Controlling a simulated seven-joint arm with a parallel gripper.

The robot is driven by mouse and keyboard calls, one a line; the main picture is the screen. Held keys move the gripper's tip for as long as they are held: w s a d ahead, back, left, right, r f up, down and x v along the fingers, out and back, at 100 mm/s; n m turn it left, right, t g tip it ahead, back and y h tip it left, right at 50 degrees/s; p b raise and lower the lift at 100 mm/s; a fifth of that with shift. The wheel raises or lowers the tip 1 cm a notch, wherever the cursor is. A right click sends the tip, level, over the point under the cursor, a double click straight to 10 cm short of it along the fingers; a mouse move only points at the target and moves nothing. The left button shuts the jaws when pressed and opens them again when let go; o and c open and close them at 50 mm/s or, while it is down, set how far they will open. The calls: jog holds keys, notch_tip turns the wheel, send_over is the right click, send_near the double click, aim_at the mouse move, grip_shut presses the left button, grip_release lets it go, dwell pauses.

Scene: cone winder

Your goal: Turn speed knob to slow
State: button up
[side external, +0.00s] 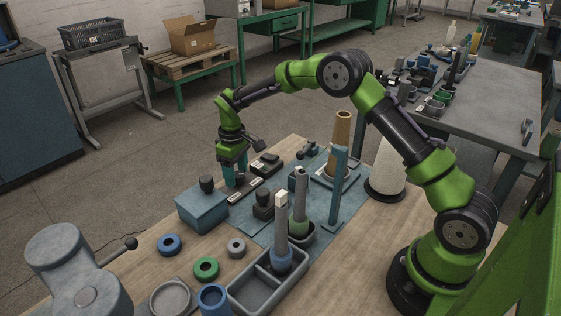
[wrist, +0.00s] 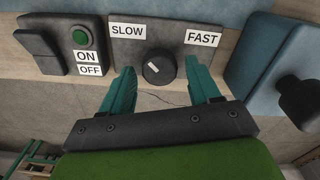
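The speed knob (wrist: 159,68) is a round black dial on a dark panel. Its short white mark lies left of its centre and slants to the upper left. The white SLOW label (wrist: 128,31) is up and left of the knob, and the white FAST label (wrist: 202,38) is up and right. My gripper (wrist: 158,66) is open, with one teal finger on each side of the knob and a visible gap to it on both sides. In the side external view my gripper (side external: 234,177) points down over the panel, and the knob cannot be made out there.
Left of the knob are a green button (wrist: 81,38) with ON and OFF labels and a black rocker switch (wrist: 40,50). A blue box (wrist: 285,70) with a black knob stands close on the right. Spindles, rings and a grey tray (side external: 240,290) occupy the bench front.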

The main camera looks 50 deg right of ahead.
aim_at(237, 174)
dwell(0.3)
notch_tip(237, 174, up, 17)
dwell(0.4)
jog(key=shift+s, duration=0.1)
jog(key=s+a+r+m+t, duration=0.1)
jog(key=s+r+m+t, duration=0.2)
jog(key=s+r, duration=0.8)
jog(key=s+f+m+t+y, duration=0.1)
jog(key=s+f+m+t, duration=0.1)
jog(key=s, duration=0.7)
jog(key=s+f+m+t+y, duration=0.1)
jog(key=s+f, duration=0.3)
jog(key=s, duration=0.6)
jog(key=shift+a+m+t, duration=0.4)
jog(key=shift+m+t, duration=0.2)
